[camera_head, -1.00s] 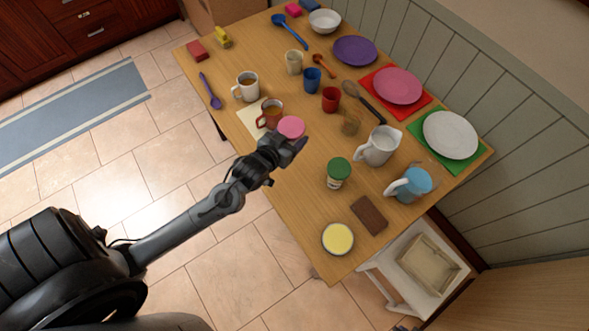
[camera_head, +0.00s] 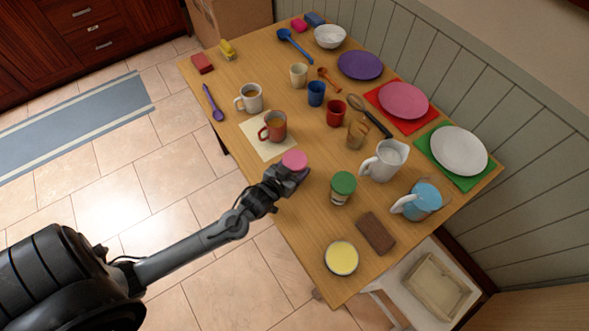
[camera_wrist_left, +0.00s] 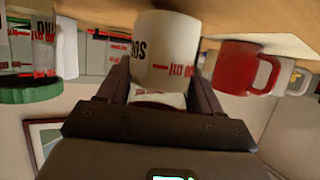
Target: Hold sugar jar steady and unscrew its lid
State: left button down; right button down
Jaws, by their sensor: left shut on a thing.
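The sugar jar shows in the left wrist view (camera_wrist_left: 165,45), upside down in that picture, as a white jar with dark and red lettering. In the head view its round pink lid (camera_head: 294,160) is on top, near the front-left table edge. My left gripper (camera_head: 298,174) is shut on the jar, with a finger on each side of it in the wrist view (camera_wrist_left: 160,92). The lid is not clearly seen in the wrist view. I cannot tell whether the jar's base touches the table. My right gripper is not in view.
A red mug (camera_head: 275,127) stands behind the jar on a cream mat. A green-lidded jar (camera_head: 342,186) stands to its right. A white pitcher (camera_head: 384,160), a blue-topped pitcher (camera_head: 422,200), a brown block (camera_head: 376,233) and a yellow-topped round container (camera_head: 341,258) are farther right and forward.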

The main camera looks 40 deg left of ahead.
pick_arm(q)
jog(key=shift+f, duration=0.3)
jog(key=shift+f, duration=0.1)
jog(key=shift+c, duration=0.8)
grip_release()
